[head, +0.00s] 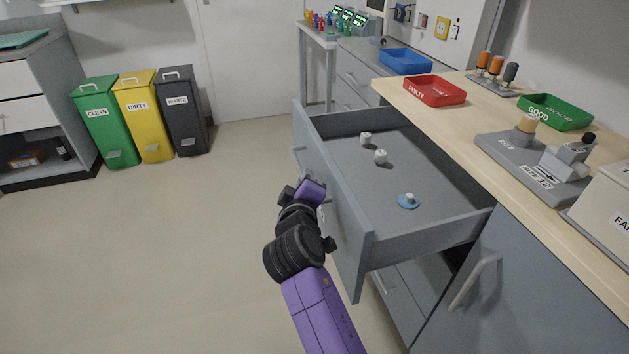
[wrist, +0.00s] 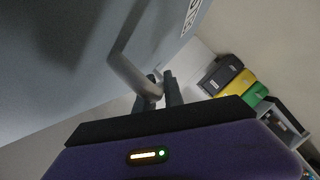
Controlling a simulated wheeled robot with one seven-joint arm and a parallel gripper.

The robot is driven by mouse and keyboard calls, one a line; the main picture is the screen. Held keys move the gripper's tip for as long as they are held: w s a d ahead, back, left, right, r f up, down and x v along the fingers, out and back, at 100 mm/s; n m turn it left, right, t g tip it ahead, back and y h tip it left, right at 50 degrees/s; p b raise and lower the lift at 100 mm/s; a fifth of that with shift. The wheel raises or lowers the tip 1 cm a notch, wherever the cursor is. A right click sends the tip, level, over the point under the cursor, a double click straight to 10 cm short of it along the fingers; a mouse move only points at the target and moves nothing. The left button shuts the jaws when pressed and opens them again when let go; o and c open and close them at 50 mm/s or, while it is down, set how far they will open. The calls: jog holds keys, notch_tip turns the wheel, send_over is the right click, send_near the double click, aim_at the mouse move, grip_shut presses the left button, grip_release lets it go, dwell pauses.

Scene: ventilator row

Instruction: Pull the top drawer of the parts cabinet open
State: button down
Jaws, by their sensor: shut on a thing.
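The top drawer (head: 375,245) of the grey parts cabinet (head: 415,292) is pulled well out from under the worktop, with its inside in full view. Two small whitish parts (head: 381,157) and a blue disc with a pale knob (head: 408,201) lie on its floor. My gripper (head: 322,187) is at the outer face of the drawer front. In the wrist view its two dark fingers (wrist: 163,92) are closed around the drawer's grey bar handle (wrist: 132,75). In the head view the gripped part of the handle is hidden behind my gripper.
Green (head: 106,120), yellow (head: 145,115) and dark (head: 182,110) bins stand at the back left. The floor (head: 150,240) left of the drawer is clear.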

dwell(0.3)
jog(key=c, duration=1.5)
grip_release()
jog(key=shift+o, duration=0.2)
jog(key=p+v, duration=0.1)
jog(key=v, duration=0.7)
jog(key=shift+p, duration=0.3)
